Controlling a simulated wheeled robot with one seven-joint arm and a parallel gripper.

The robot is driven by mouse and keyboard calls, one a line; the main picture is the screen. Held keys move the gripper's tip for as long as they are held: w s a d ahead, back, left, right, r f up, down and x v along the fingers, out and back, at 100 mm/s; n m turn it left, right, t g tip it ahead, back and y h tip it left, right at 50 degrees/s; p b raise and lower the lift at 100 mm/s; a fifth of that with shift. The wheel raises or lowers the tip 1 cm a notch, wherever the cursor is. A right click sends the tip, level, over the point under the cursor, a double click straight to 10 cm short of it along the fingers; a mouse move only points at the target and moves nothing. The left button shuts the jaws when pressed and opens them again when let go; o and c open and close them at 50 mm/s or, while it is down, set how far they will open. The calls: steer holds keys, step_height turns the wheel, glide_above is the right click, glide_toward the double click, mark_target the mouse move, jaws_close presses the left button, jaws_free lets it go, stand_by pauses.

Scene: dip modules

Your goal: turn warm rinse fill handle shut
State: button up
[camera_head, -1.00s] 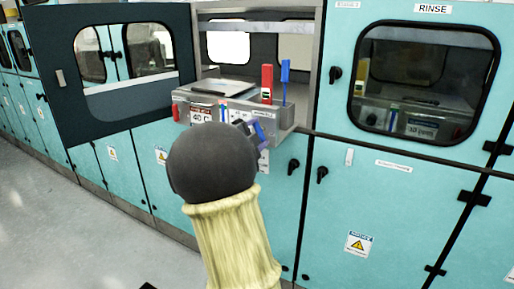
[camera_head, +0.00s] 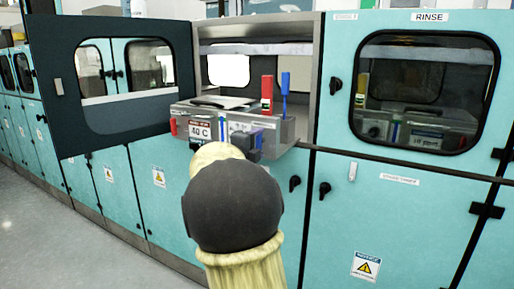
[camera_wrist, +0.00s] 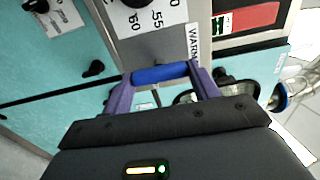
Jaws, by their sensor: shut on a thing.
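A blue handle (camera_wrist: 160,73) lies crosswise between the two purple fingers of my gripper (camera_wrist: 160,84) in the wrist view, next to a label reading WARM (camera_wrist: 194,42). The gripper is shut on this handle, with a finger at each end. The handle's mount is not clear. In the head view my gripper (camera_head: 247,141) is at the front of the grey control panel (camera_head: 180,111) of the open bay, right of the 40 C display (camera_head: 200,130). My forearm hides part of the panel's underside.
Black door latches (camera_head: 295,183) stick out below right. A dark window frame (camera_head: 125,75) is left, the RINSE cabinet (camera_head: 400,200) right. Floor shows at lower left.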

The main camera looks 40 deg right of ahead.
steer(key=shift+f, duration=0.1)
steer(key=o, duration=1)
steer(key=shift+a, duration=0.15)
steer(key=v, duration=1.7)
steer(key=shift+s+a, duration=0.1)
steer(key=shift+s, duration=0.05)
